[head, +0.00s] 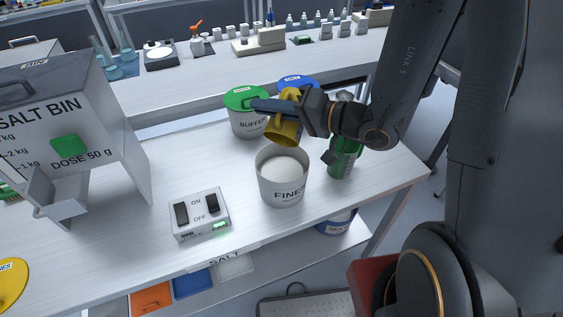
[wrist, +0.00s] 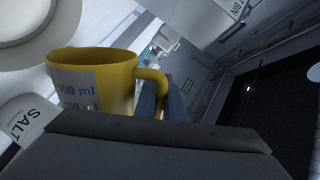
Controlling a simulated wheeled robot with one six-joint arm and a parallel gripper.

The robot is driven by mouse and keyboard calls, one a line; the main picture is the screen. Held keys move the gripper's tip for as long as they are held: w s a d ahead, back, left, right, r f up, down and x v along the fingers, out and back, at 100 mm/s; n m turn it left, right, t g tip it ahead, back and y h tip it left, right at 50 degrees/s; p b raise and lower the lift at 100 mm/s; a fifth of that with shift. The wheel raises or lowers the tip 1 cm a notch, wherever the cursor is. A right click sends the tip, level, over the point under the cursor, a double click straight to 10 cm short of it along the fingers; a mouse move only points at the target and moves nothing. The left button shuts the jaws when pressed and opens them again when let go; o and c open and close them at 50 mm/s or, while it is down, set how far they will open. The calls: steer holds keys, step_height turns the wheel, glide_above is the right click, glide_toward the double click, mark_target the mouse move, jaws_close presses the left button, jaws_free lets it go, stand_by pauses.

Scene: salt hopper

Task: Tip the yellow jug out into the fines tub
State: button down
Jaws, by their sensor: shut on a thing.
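The yellow jug (head: 283,131) is held in the air above and slightly behind the fines tub (head: 283,193), close over its back rim. My gripper (head: 277,107) is shut on the jug; in the wrist view the jug (wrist: 112,75) shows its ml markings, and its handle (wrist: 152,84) lies at my finger. The jug looks tilted in the head view; its inside is hidden in both views. The fines tub is open, grey-white, and holds white material. No stream from the jug is visible.
A green-lidded buffer tub (head: 247,122) and a blue-lidded tub (head: 299,82) stand just behind. A green container (head: 343,160) stands right of the fines tub. A switch box (head: 200,214) and the salt bin (head: 62,115) are to the left. The bench front centre is clear.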

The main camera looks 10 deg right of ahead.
steer(key=shift+w+d+m+b, duration=0.3)
steer(key=shift+w+b, duration=0.2)
steer(key=shift+b, duration=0.6)
steer(key=shift+w+r+p, duration=0.1)
steer(key=shift+r+p, duration=0.1)
steer(key=shift+p, duration=0.45)
steer(key=shift+w+d+m+g+p, duration=0.2)
steer(key=shift+w+m+g+p, duration=0.1)
steer(key=shift+m+p, duration=0.1)
steer(key=shift+w+f+b, duration=0.1)
steer(key=shift+f+b, duration=0.05)
steer(key=shift+b, duration=0.85)
steer(key=b, duration=0.4)
steer(key=shift+w, duration=0.3)
steer(key=b, duration=0.5)
steer(key=shift+d+m+b, duration=0.2)
steer(key=shift+m+b, duration=0.1)
steer(key=shift+b, duration=0.1)
